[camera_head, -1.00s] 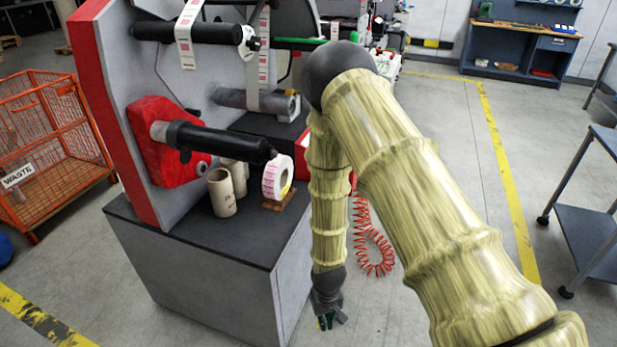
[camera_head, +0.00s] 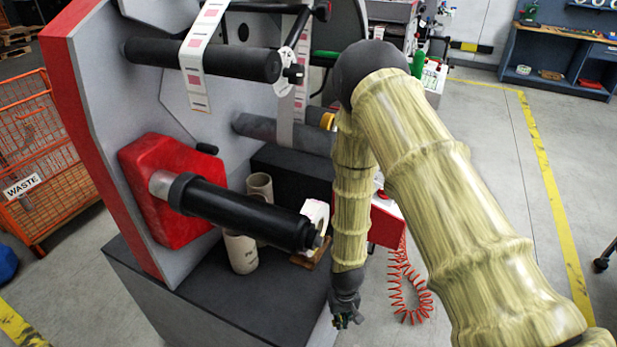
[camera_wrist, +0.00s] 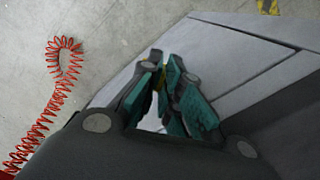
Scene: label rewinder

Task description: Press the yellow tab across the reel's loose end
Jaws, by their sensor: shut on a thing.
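The label reel (camera_head: 318,213) is a white roll standing on a small wooden block (camera_head: 318,256) on the machine's dark ledge. The black spindle and my arm partly cover it, and its loose end cannot be made out. My gripper (camera_head: 346,319) hangs low, pointing down, in front of and below the reel, beside the cabinet's right edge. In the wrist view, the green-padded fingers of my gripper (camera_wrist: 160,62) meet at the tips. Only a small yellowish sliver shows between them, which looks like the yellow tab (camera_wrist: 158,72); the rest is hidden.
The black spindle (camera_head: 240,212) juts out above the ledge, near the reel. Cardboard cores (camera_head: 241,252) stand beside it. A red coiled hose (camera_head: 408,290) hangs right of my forearm. An orange waste cage (camera_head: 40,165) stands left. The floor to the right is open.

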